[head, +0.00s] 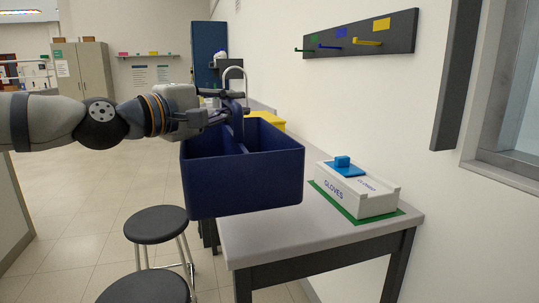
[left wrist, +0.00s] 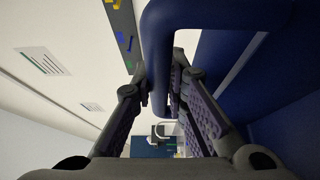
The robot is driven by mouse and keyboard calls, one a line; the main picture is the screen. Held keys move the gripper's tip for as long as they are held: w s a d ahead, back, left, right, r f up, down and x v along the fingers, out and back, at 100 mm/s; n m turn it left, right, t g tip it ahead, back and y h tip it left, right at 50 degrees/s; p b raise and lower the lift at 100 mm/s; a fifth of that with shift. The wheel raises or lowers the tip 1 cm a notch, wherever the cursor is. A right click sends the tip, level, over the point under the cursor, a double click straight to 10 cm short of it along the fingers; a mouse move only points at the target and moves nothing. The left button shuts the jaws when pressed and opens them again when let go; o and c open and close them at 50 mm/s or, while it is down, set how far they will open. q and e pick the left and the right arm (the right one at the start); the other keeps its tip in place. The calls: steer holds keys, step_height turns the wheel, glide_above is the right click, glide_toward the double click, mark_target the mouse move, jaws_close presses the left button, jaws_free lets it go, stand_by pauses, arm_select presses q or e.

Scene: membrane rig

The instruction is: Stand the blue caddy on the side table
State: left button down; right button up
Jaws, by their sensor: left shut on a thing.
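The blue caddy (head: 245,180) is a dark blue open-topped box with a central divider and an upright handle. My left gripper (head: 228,112) is shut on the caddy's handle, coming in from the left. The caddy hangs roughly level in front of the side table (head: 330,232) and hides part of its top. I cannot tell whether its underside touches the table. In the left wrist view the handle (left wrist: 155,45) passes between the fingers (left wrist: 165,95), with the caddy's wall (left wrist: 270,60) at the right. My right gripper is not in view.
A white glove box (head: 357,192) with a blue item on top sits on a green mat at the table's right. A yellow container (head: 266,120) stands behind the caddy. Two dark stools (head: 156,223) stand left of the table. A hook rail (head: 360,38) is on the wall.

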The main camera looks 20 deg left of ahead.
mark_target(265, 147)
arm_select(q)
steer(key=w+f+b, duration=0.1)
steer(key=w, duration=0.1)
steer(key=w+d+f, duration=0.1)
steer(key=w+f, duration=0.1)
steer(key=w, duration=0.1)
steer(key=w+f+b, duration=0.1)
steer(key=w+f, duration=0.1)
steer(key=shift+w+d+b, duration=0.3)
steer(key=shift+b, duration=0.05)
steer(key=w+f, duration=0.2)
steer(key=w+d+f+b, duration=0.1)
steer(key=w+f, duration=0.1)
steer(key=shift+w+f+b, duration=0.1)
steer(key=shift+w+b, duration=0.1)
steer(key=shift+b, duration=0.1)
steer(key=shift+w+d+f, duration=0.1)
steer(key=shift+w+f, duration=0.1)
steer(key=shift+f, duration=0.45)
steer(key=shift+w+f, duration=0.15)
steer(key=shift+f, duration=1)
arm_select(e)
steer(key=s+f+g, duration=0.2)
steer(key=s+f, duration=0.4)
arm_select(q)
steer(key=shift+f, duration=0.1)
